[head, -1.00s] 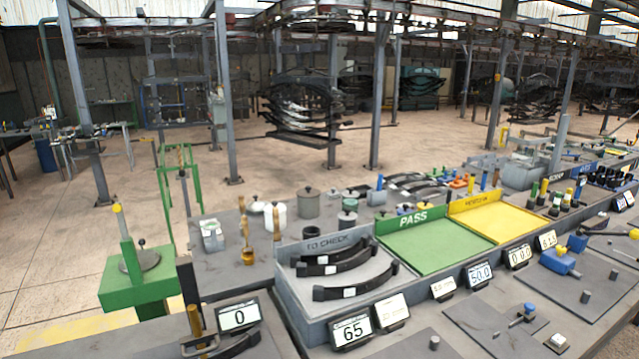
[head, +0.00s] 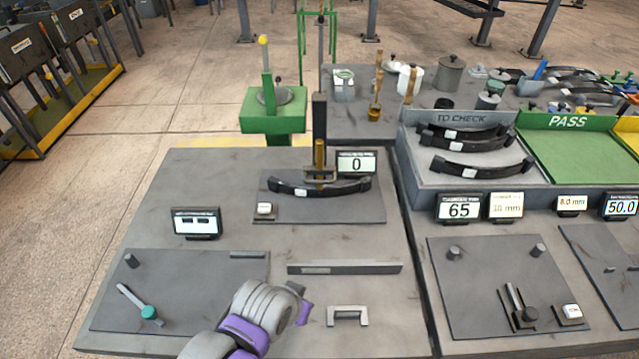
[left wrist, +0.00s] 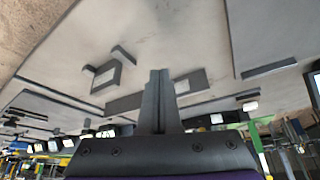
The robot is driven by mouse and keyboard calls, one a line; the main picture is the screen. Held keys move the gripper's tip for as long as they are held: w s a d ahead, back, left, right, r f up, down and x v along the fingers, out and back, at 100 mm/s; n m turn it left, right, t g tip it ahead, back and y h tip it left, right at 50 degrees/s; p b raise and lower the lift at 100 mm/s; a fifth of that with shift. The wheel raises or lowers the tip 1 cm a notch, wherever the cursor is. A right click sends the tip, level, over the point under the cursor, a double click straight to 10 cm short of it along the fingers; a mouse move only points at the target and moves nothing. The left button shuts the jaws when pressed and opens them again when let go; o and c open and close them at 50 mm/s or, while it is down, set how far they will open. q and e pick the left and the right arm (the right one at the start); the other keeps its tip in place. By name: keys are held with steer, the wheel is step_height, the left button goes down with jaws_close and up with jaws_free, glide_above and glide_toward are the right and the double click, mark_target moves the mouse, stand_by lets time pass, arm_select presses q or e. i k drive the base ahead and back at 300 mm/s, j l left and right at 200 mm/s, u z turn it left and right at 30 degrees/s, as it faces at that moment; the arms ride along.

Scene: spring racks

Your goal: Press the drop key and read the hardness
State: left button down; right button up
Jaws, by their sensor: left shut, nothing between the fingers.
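The hardness tester (head: 320,130), a dark upright post with a brass tube, stands at the back of the near bench. A dark curved leaf spring (head: 345,187) with a white label lies across its base plate, under the tube. A display (head: 356,163) beside it reads 0. A small white key (head: 264,208) sits at the plate's front left corner; I take it for the drop key. My left gripper (head: 303,303) is over the front of the bench, well short of the key, its fingers mostly hidden by the wrist. The left wrist view shows its fingers (left wrist: 160,74) shut and empty.
A display showing dashes (head: 196,222) stands left of the tester. A flat bar (head: 344,267) and a grey bracket (head: 347,316) lie near my gripper. A plate with a teal-knobbed lever (head: 148,311) is at front left. The TO CHECK tray (head: 405,165) holds several springs.

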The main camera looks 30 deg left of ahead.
mark_target(262, 209)
steer(key=k+j+u, duration=0.15)
steer(key=j+u, duration=0.3)
steer(key=k+j+u, duration=0.1)
steer(key=j+u, duration=0.3)
steer(key=l, duration=0.1)
